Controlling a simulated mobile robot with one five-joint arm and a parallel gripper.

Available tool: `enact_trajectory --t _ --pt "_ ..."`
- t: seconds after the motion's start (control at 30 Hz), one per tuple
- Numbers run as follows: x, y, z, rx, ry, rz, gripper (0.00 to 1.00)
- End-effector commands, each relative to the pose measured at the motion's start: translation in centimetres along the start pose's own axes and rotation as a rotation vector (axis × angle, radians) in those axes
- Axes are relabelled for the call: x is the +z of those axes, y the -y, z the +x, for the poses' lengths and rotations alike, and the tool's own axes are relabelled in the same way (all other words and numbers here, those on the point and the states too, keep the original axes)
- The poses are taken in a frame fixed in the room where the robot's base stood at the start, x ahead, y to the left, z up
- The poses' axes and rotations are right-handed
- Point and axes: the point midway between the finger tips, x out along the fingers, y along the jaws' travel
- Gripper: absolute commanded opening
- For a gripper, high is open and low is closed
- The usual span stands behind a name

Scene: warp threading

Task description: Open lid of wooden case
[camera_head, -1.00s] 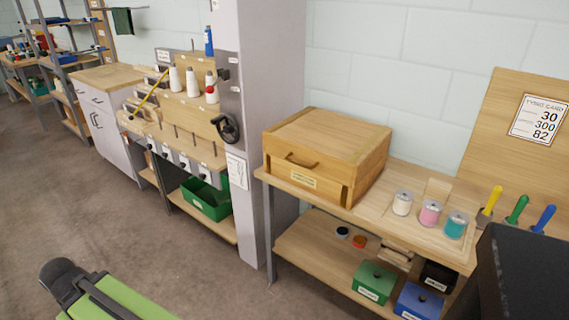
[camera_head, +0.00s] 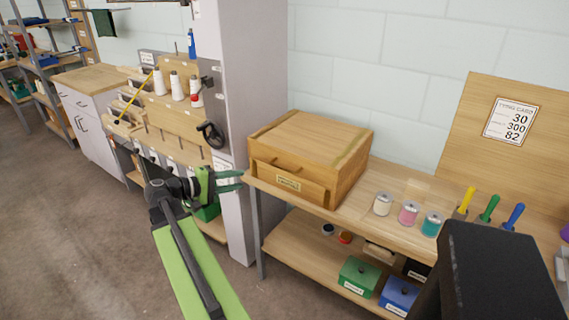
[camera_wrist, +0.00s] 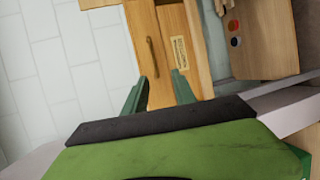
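The wooden case (camera_head: 312,155) stands shut on the left end of the workbench, with its lid down. A handle (camera_head: 286,164) is on the lid's front, and a label sits below it on the body. In the wrist view the case front (camera_wrist: 172,30) shows turned sideways, with its handle (camera_wrist: 152,53) and label. My gripper (camera_head: 240,180) is left of the case, near the bench's left edge, apart from the case. In the wrist view my gripper (camera_wrist: 160,85) shows two green fingers spread apart, empty, pointing toward the case front.
Several spools, such as the white one (camera_head: 382,204), stand right of the case. A grey column (camera_head: 232,100) rises left of the case, close to my gripper. Small boxes (camera_head: 358,276) sit on the lower shelf. The floor in front is clear.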

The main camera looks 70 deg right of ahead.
Motion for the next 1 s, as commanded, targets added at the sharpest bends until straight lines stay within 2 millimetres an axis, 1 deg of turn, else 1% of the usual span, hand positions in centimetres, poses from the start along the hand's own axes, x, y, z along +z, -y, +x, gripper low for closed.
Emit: enact_trajectory --t 0.03,0.1,0.23,0.33,0.37,0.7,0.8,0.9,1.0 --pt "0.2 -0.9 0.7 0.023 0.015 0.002 0.33" --pt "0.4 -1.3 1.0 0.039 0.021 0.002 0.33" --pt "0.4 -1.2 1.4 0.039 0.021 0.002 0.33" --pt "0.4 -1.1 2.9 0.038 0.022 0.003 0.33" --pt "0.5 -1.1 3.5 0.038 0.023 0.003 0.33" --pt "0.6 -1.3 12.1 0.036 0.023 0.003 0.33" --pt "0.6 -1.4 14.4 0.036 0.023 0.004 0.33" --pt "0.6 -1.6 16.2 0.036 0.022 0.003 0.33" --pt "0.7 -1.7 17.6 0.036 0.021 0.003 0.33"
